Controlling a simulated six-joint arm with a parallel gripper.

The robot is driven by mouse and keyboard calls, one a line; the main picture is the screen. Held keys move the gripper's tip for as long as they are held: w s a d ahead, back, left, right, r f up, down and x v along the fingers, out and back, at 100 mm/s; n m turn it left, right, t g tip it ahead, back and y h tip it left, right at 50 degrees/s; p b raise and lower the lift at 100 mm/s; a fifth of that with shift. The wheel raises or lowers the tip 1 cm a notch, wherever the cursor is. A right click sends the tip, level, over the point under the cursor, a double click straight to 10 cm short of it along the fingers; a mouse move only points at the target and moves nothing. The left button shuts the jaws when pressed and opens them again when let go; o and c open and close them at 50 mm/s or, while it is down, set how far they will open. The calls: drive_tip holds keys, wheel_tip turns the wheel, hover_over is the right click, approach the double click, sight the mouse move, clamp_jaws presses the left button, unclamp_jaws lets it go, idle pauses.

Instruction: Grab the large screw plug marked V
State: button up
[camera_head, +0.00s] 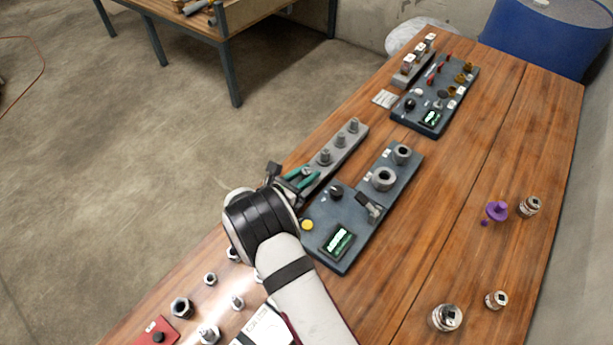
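Three cylindrical metal pieces with square sockets in their tops, possibly screw plugs, stand on the right of the wooden table: a large one (446,317) at the front, a smaller one (496,300) beside it, and another (530,206) farther back. Their markings are too small to read, so I cannot tell which bears a V. My gripper (273,171) shows only as a small dark part beyond my wrist, near green-handled pliers (301,178), left of these pieces. My wrist hides most of it, and I cannot see its fingertips clearly.
A blue-grey panel (345,262) with a display, knob and pipe sockets lies right of my wrist. A grey rack (343,150) holds several fittings. A second panel (416,117) stands farther back. A purple piece (496,211) sits at right. Nuts, bolts and a red box (157,332) are front left.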

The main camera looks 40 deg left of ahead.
clamp_jaws()
drive_tip(key=shift+r, duration=0.15)
